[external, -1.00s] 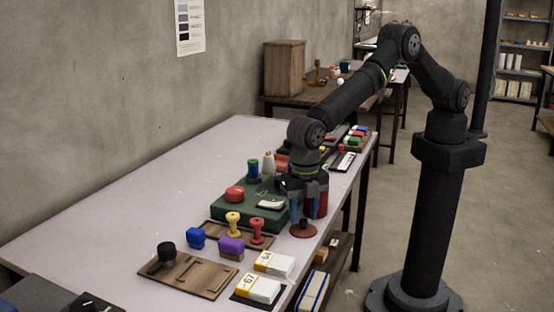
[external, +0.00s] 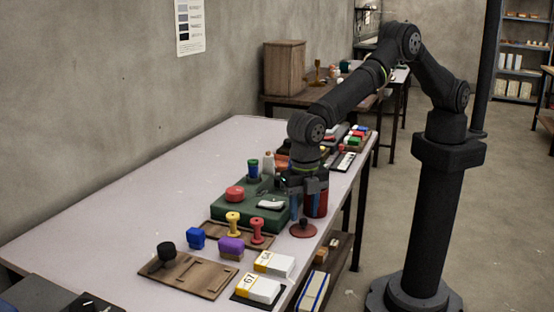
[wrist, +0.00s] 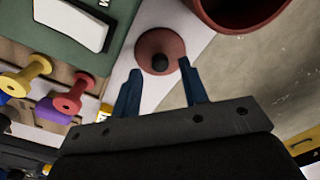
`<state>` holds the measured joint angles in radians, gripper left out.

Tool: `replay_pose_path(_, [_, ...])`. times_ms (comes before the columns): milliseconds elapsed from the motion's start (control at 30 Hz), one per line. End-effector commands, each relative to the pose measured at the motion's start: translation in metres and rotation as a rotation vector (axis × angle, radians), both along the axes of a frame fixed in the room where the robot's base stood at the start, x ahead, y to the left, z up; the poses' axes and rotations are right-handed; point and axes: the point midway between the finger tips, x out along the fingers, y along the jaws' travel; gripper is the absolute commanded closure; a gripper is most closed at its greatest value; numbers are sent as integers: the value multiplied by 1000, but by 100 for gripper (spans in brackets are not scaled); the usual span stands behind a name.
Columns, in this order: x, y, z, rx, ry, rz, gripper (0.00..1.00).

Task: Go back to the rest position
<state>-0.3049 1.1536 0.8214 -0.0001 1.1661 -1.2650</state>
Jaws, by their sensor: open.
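My gripper (external: 304,208) is at the end of my dark arm, low over the right side of the table. It is open, with its blue fingers apart and nothing between them. In the wrist view my gripper (wrist: 158,80) shows both fingers, with a round reddish stand or lid with a dark knob (wrist: 160,45) just beyond the fingertips. That reddish disc (external: 303,230) sits near the table edge, below my gripper in the external view. I cannot tell the exact gap between them.
A red cup (external: 317,203) stands close to my gripper. A green box (external: 225,212) lies to its left. Yellow (external: 233,224) and red (external: 257,231) stamps, a purple block (external: 231,245) and white boxes (external: 258,288) are nearer the camera. The table's left side (external: 120,200) is clear.

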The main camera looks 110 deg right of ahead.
Motion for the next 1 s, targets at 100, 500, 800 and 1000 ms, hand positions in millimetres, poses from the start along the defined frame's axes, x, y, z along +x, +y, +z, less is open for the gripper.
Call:
replay_pose_path(100, [-1,0,-23,-1,4,0,60])
replay_pose_path(500, [0,0,65,1,-3,0,60])
replay_pose_path(800, [-1,0,77,-2,5,0,60])
replay_pose_path(1000, [-1,0,36,-1,5,0,60])
